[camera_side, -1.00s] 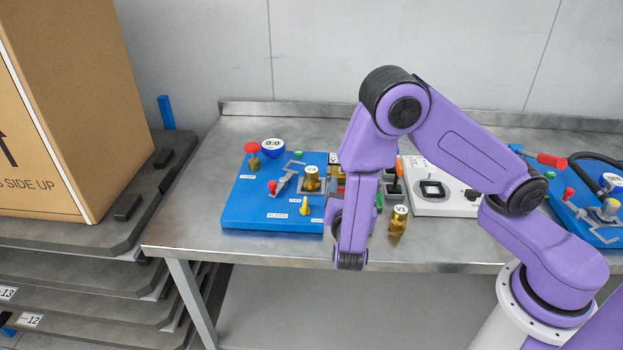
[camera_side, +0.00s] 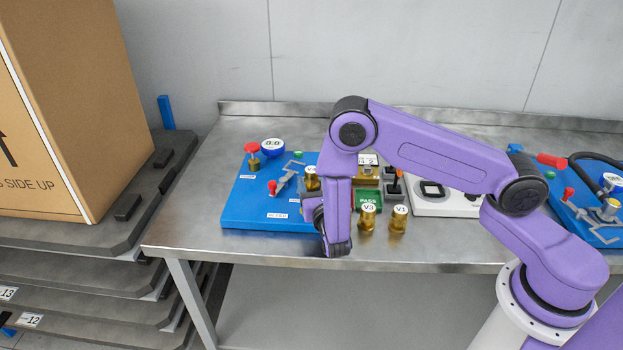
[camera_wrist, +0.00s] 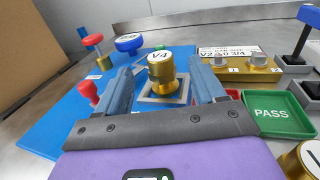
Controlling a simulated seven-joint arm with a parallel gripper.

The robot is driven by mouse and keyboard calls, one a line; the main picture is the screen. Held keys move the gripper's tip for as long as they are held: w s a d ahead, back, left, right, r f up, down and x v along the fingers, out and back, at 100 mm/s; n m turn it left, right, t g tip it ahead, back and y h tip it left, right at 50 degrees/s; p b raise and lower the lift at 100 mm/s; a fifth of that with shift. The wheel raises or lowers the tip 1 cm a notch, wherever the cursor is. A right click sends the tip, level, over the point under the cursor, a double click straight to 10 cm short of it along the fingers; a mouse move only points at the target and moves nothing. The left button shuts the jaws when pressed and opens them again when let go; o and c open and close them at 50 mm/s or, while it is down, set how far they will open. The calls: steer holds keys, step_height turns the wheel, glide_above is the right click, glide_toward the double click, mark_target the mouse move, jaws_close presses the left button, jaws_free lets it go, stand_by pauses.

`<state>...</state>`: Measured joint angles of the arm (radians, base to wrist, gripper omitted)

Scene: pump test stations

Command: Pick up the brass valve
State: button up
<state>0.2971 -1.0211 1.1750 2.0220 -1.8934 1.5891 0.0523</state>
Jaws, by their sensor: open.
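A brass valve with a white cap marked V4 (camera_wrist: 161,70) stands upright in a square grey socket on the blue board (camera_wrist: 55,125). In the side view this V4 valve (camera_side: 312,180) is partly hidden by my arm. My gripper (camera_wrist: 160,78) is open, with one finger on each side of the V4 valve in the wrist view; I cannot tell whether they touch it. Two more brass valves, V3 (camera_side: 367,217) and V1 (camera_side: 399,219), stand on the bare table right of my gripper. The edge of one capped brass valve shows at the wrist view's lower right.
The blue board carries a red knob (camera_side: 251,147), a blue gauge (camera_side: 272,147) and a red-tipped lever (camera_side: 272,187). A green PASS tray (camera_wrist: 272,112) and a brass block (camera_wrist: 238,68) lie to the right. Front table is clear left of my gripper.

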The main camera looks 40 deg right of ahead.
steer(key=x, duration=0.8)
steer(key=c, duration=1.2)
steer(key=shift+r, duration=0.15)
